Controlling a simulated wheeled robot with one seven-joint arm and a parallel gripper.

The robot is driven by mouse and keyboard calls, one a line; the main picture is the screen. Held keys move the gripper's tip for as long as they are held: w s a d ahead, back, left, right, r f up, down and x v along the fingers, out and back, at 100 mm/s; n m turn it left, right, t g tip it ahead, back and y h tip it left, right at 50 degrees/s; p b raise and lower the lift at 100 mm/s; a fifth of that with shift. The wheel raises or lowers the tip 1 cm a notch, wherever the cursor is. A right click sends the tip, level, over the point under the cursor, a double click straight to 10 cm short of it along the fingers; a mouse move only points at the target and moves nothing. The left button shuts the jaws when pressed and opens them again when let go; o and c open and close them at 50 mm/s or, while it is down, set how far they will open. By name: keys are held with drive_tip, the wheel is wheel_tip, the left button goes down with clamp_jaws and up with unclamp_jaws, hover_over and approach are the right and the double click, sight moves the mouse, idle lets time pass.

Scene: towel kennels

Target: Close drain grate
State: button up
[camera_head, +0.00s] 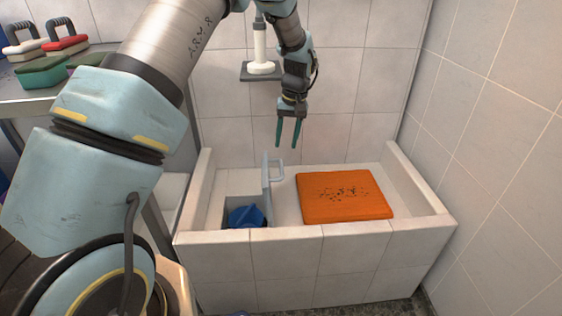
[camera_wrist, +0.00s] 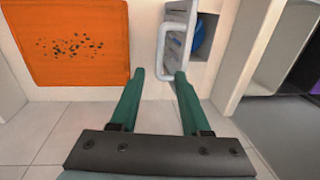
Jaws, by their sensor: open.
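The drain grate (camera_head: 266,189) is a grey panel with a loop handle (camera_head: 277,169), standing upright in the tiled tub beside the drain recess. In the wrist view, the grate (camera_wrist: 173,52) shows with its pale handle (camera_wrist: 161,50) near my fingertips. The open drain recess (camera_head: 232,207) is on the left of the tub, with a blue object (camera_head: 246,216) inside; that object also shows in the wrist view (camera_wrist: 199,36). My gripper (camera_head: 289,146) is open and empty, pointing down above the tub, apart from the handle.
An orange mat (camera_head: 346,195) with dark specks lies in the tub right of the grate. The tub's raised rim (camera_head: 320,230) surrounds both. A white cylinder (camera_head: 261,45) stands on a wall shelf behind. Brushes (camera_head: 66,43) sit on a side table at left.

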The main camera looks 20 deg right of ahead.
sight(282, 167)
drive_tip(key=f, duration=0.5)
drive_tip(key=a+f, duration=0.1)
drive_tip(key=f, duration=0.2)
drive_tip(key=shift+w+a+f+b, duration=0.1)
drive_tip(key=shift+w+f+b, duration=0.1)
drive_tip(key=shift+f+b, duration=0.1)
drive_tip(key=shift+r, duration=0.1)
drive_tip(key=shift+c, duration=0.4)
clamp_jaws()
idle(0.5)
